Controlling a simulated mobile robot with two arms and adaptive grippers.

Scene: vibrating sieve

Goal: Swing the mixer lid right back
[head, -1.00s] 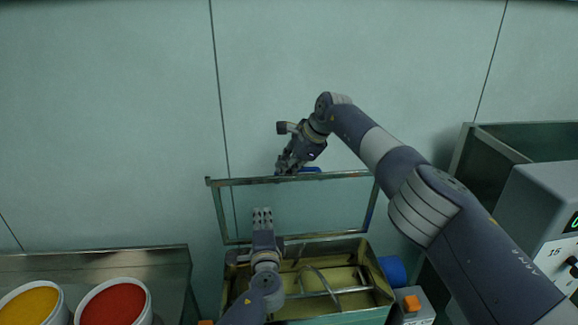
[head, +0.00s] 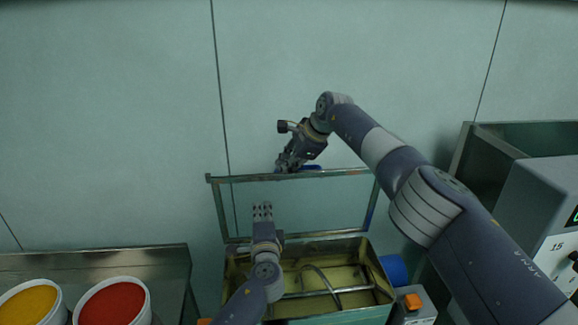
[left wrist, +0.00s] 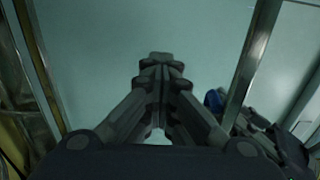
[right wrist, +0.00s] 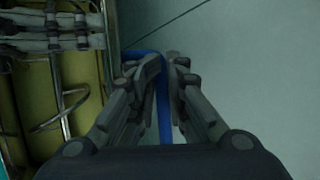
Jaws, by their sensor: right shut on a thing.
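The mixer lid (head: 295,205), a clear panel in a metal frame, stands raised at the back of the mixer (head: 345,318). Its blue handle (head: 312,168) is on the top edge. My right gripper (head: 284,166) is shut on this handle; the right wrist view shows the blue bar (right wrist: 161,105) between the fingers. My left gripper (head: 262,208) is in front of the lid panel, fingers pointing up. Its fingers look closed together and empty in the left wrist view (left wrist: 160,62). Whether it touches the lid is unclear.
The open mixer trough holds a bent metal agitator (head: 325,285). A blue cylinder (head: 393,270) and an orange-buttoned box (head: 413,304) sit at its right. Yellow (head: 28,305) and red (head: 113,303) tubs stand on the left bench. A plain wall is behind the lid.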

